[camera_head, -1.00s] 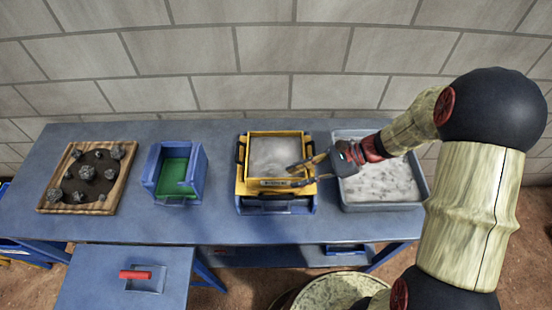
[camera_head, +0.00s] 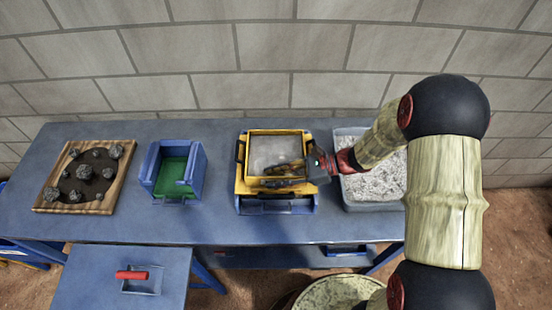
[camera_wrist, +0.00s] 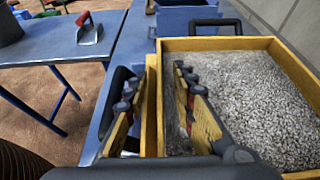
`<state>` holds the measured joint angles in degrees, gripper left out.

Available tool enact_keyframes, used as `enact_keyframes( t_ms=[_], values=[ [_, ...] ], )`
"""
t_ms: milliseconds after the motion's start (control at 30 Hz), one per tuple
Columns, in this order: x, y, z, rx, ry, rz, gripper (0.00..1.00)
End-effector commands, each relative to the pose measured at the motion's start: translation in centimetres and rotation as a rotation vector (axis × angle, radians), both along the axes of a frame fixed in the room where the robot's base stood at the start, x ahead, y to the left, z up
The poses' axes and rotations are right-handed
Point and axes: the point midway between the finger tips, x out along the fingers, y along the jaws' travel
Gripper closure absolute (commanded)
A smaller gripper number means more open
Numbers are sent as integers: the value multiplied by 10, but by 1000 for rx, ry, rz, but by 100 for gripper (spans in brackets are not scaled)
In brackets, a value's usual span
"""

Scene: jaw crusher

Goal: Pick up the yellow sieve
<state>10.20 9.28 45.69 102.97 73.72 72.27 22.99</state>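The yellow sieve (camera_head: 241,187) is a square yellow frame full of grey gravel, with black side handles. It sits level on a blue bin (camera_head: 275,207) on the table. My gripper (camera_head: 284,172) reaches in from the right, over the sieve's front part. In the wrist view my gripper (camera_wrist: 159,78) is open, with one finger on each side of the sieve's yellow front wall (camera_wrist: 151,110). Gaps show between the fingers and the wall. The inner finger is over the gravel side. The far handle (camera_wrist: 200,24) is clear in the wrist view.
A grey-blue tray of pale gravel (camera_head: 376,207) stands right of the sieve, under my arm. A blue bin with a green inside (camera_head: 153,187) and a wooden tray of rocks (camera_head: 121,181) stand left. A red-handled scoop (camera_head: 141,284) lies on the lower front table.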

Motion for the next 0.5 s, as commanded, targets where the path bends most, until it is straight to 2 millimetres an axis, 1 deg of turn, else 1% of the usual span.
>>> enact_keyframes(
  t_ms=[233,500],
  values=[
    [0,1,0,0,0,-1,75],
    [0,1,0,0,0,-1,90]
  ],
)
